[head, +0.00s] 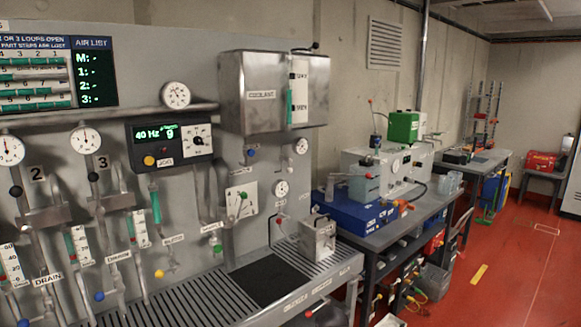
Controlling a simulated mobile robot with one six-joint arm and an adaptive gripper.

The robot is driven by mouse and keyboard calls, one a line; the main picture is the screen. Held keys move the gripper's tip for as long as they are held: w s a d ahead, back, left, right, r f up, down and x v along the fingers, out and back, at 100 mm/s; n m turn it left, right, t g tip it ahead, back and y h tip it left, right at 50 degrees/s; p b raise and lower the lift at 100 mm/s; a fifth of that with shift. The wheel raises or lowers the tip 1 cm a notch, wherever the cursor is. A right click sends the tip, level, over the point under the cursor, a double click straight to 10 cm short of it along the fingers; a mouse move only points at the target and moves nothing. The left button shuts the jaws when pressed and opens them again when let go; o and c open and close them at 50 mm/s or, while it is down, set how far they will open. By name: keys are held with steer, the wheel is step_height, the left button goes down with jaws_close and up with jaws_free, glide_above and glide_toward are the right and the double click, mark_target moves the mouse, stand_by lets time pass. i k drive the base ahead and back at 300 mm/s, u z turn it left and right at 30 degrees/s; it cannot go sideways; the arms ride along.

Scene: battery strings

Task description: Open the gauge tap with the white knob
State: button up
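The grey panel (110,130) fills the left half of the head view and carries several round white gauges. Two gauges (9,150) (85,139) hang at the left, each with a black knob (15,191) (93,177) below it. One gauge (176,95) sits on the horizontal pipe. Two smaller gauges (301,146) (281,188) are at the panel's right, below the coolant tank. A blue knob (250,152) is left of the upper small gauge. I cannot clearly make out a white knob at this size, nor any tap's position. My gripper is not in view.
The steel coolant tank (262,95) juts out from the panel. A slatted bench (190,302) with a dark mat (268,278) and a metal box (317,240) lies below. A table with a blue case (355,212) stands to the right. The red floor (500,270) is largely clear.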

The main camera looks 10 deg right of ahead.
mark_target(289, 161)
steer(key=z, duration=0.05)
steer(key=k, duration=0.6)
steer(key=u, duration=0.25)
steer(key=i, duration=1.6)
steer(key=z, duration=0.3)
